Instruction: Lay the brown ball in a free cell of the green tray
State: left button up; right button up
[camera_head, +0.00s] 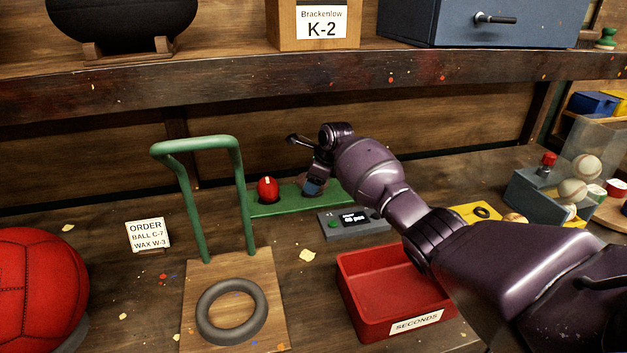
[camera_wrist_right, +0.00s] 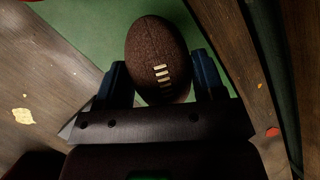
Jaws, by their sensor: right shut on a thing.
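The brown ball (camera_wrist_right: 160,58), oval with pale laces, is between the two blue fingers of my right gripper (camera_wrist_right: 163,82) in the wrist view. The gripper is shut on it. The green tray (camera_head: 276,209) lies at the back middle of the bench in the head view. A red ball (camera_head: 267,188) sits in its left part. My right gripper (camera_head: 313,187) is at the tray's middle, right of the red ball. The wrist view shows green tray surface (camera_wrist_right: 92,28) behind the brown ball. I cannot tell whether the ball touches the tray. My left gripper is out of view.
A green hoop stand (camera_head: 198,147) with a grey ring (camera_head: 231,311) on its wooden base stands front left of the tray. A grey display box (camera_head: 353,221) and a red "SECONDS" bin (camera_head: 361,301) are under or beside my right arm. A shelf (camera_head: 230,84) crosses above.

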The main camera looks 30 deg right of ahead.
jog(key=shift+r, duration=0.1)
jog(key=shift+f, duration=0.2)
jog(key=o, duration=0.8)
jog(key=shift+f, duration=0.1)
jog(key=shift+c, duration=0.2)
jog(key=shift+o, duration=1.1)
